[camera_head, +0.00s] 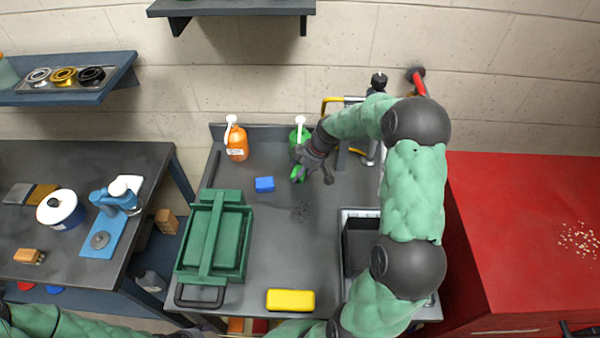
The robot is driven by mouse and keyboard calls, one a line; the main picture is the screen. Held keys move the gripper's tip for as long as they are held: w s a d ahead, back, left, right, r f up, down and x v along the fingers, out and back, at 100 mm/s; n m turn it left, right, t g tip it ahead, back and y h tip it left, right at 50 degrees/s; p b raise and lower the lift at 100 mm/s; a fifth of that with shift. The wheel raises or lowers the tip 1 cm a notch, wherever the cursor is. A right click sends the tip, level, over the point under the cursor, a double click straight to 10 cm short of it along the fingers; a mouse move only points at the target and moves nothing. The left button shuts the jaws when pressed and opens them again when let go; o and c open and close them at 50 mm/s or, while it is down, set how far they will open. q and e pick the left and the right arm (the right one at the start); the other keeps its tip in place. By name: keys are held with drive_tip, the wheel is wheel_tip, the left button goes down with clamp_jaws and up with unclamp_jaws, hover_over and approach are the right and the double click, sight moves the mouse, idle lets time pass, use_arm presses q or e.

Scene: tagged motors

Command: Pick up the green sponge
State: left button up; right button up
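A small green piece, likely the green sponge (297,174), shows on the grey worktop below the green bottle, mostly hidden by my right gripper. My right gripper (312,169) is at the sponge's right side, with its dark fingers close to or touching it. The view is too small to tell whether the fingers are open or shut on it. My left arm shows only at the bottom left edge, and its gripper is out of view.
A blue sponge (264,184) lies left of my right gripper, and a yellow sponge (290,300) lies at the front edge. An orange bottle (237,143) and a green bottle (300,136) stand at the back. A green toolbox (232,238) fills the left side; a sink (355,215) is right.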

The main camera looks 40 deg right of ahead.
drive_tip(key=shift+s, duration=0.1)
drive_tip(key=shift+s+a+r, duration=0.2)
drive_tip(key=shift+a+r, duration=0.05)
drive_tip(key=shift+r, duration=0.1)
drive_tip(key=s+a+r+p, duration=0.2)
drive_tip(key=s+a+r, duration=0.5)
drive_tip(key=s, duration=0.3)
drive_tip(key=shift+a, duration=0.8)
drive_tip(key=shift+s+r, duration=0.1)
